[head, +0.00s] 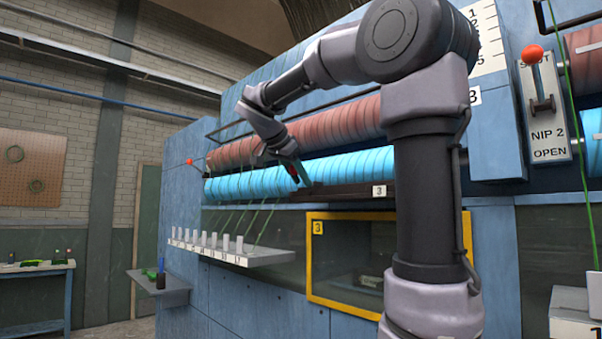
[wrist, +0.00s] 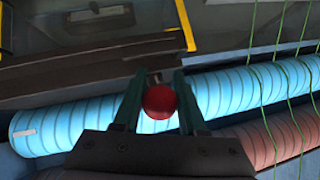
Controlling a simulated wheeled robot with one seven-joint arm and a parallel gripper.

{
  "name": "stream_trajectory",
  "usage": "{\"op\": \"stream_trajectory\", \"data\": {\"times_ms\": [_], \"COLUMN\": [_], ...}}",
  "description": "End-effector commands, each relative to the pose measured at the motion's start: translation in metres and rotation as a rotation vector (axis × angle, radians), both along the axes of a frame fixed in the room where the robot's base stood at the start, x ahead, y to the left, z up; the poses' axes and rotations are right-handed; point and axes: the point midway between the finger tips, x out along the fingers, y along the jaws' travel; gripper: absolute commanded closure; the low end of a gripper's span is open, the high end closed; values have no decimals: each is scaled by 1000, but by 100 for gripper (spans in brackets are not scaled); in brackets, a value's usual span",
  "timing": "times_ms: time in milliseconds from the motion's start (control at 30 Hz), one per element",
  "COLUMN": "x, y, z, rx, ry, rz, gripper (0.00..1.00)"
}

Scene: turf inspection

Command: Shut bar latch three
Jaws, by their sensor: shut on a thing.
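A dark bar (head: 345,194) with a white "3" plate (head: 379,191) runs below the blue roller, above the yellow-framed opening. In the wrist view the dark bar (wrist: 70,75) crosses in front of the roller. A red ball knob (wrist: 160,101) sits between the fingers, at the bar's edge. My gripper (wrist: 160,82) is shut on this red knob. In the head view my gripper (head: 298,176) is at the left part of the bar, against the blue roller, and the knob is not clear there. I cannot tell how far the latch is turned.
The blue roller (head: 245,184) and a reddish roller (head: 335,126) lie close to the gripper. Green strands (head: 266,222) run down to a numbered shelf (head: 270,258). The yellow frame (head: 309,260) is below. A NIP 2 lever (head: 540,85) stands at right.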

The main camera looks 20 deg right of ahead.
Motion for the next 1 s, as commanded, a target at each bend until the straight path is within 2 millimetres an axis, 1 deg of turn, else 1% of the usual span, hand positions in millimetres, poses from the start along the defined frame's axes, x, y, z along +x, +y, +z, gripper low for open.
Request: {"op": "stream_trajectory", "data": {"times_ms": [300,767,800,867,1000], "x": [0,0,0,0,0], "y": [1,1,1,1,1], "z": [-6,-8,-8,-8,-7], "rx": [-88,-97,-97,-97,-97], "ry": [-29,-31,-31,-31,-32], "rz": [-1,-4,-4,-4,-3], "gripper": [100,100,51,29,29]}}
